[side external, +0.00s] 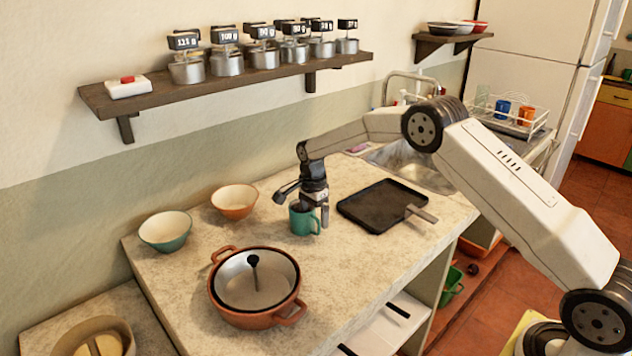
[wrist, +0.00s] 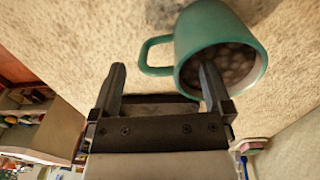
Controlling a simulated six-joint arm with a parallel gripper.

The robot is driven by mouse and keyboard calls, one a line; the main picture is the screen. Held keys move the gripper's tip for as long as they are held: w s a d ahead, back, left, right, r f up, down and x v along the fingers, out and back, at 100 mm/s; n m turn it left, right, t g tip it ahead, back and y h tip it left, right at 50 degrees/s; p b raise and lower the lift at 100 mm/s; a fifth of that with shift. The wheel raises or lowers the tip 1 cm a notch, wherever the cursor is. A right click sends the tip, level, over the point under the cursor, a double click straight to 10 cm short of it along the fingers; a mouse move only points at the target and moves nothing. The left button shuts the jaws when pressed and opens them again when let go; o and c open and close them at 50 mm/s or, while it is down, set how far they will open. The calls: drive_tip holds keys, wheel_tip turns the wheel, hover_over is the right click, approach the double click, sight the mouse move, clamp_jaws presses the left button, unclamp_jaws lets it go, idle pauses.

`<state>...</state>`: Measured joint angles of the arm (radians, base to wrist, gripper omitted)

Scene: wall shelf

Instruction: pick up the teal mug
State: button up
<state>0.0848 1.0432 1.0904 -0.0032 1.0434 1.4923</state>
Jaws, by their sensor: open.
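The teal mug (side external: 302,222) stands upright on the stone counter (side external: 190,288), with its handle toward the right. In the wrist view the mug (wrist: 236,22) fills the upper right, its handle at its left and brownish round contents inside. My gripper (side external: 314,207) points down at the mug's handle side. In the wrist view my gripper (wrist: 160,70) is open, with the handle lying between its two fingers. The right fingertip overlaps the mug's mouth; I cannot tell whether it is inside or just above it. The left finger is beyond the handle.
A black tray (side external: 372,208) lies right of the mug. An orange pan (side external: 232,314) with a lid stands in front, left of it. An orange bowl (side external: 234,201) and a teal bowl (side external: 166,230) stand further left. A wall shelf (side external: 226,81) with several canisters hangs above.

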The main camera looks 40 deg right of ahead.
sight(314, 232)
drive_tip(key=shift+s+f, duration=0.1)
drive_tip(key=shift+f, duration=1.85)
drive_tip(key=shift+c, duration=0.2)
clamp_jaws()
